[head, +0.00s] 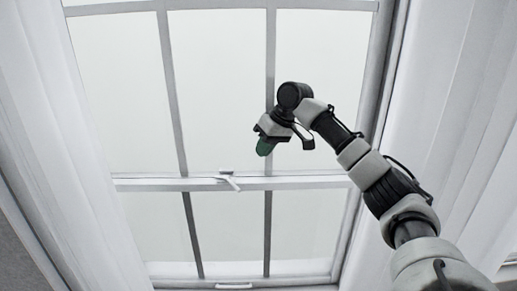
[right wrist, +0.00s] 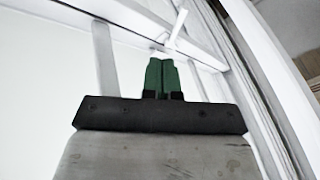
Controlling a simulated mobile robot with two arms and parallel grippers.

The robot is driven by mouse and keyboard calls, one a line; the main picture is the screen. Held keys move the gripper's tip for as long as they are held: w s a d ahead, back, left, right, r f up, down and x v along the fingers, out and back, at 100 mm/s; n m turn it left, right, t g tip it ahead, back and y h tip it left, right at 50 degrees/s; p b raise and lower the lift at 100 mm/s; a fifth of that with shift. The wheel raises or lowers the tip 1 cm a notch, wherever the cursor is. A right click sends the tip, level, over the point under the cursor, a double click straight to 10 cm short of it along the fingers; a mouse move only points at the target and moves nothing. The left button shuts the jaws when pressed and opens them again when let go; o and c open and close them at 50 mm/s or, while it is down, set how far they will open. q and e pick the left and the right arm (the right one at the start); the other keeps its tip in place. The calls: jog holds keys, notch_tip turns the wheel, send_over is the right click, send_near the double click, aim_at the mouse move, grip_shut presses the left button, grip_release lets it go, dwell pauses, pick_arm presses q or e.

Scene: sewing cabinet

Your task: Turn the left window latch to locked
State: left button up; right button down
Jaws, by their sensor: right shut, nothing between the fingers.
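A small white window latch (head: 229,181) sits on the middle rail of the window, and its lever sticks out at a slant, down and to the right. The latch also shows in the right wrist view (right wrist: 177,28), just beyond the fingertips, and its base is partly hidden by them. My right gripper (head: 264,149) has green fingers, shut together and empty, in front of the window, above and right of the latch. The right wrist view shows the same shut fingers (right wrist: 161,76); I cannot tell whether they touch the latch. My left gripper is in neither view.
The window frame (head: 165,80) has several panes split by grey bars. A white handle (head: 233,286) is on the bottom rail. White curtains hang at the left (head: 60,130) and right (head: 460,110). The space left of the latch is clear.

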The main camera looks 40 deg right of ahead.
jog(key=w+a+f, duration=0.1)
jog(key=a+f, duration=0.1)
jog(key=f, duration=0.1)
jog(key=a+f+p, duration=0.1)
jog(key=f, duration=0.1)
jog(key=w+a+f+p, duration=0.1)
jog(key=a+f, duration=0.1)
jog(key=f, duration=0.1)
jog(key=shift+w+a+f, duration=0.3)
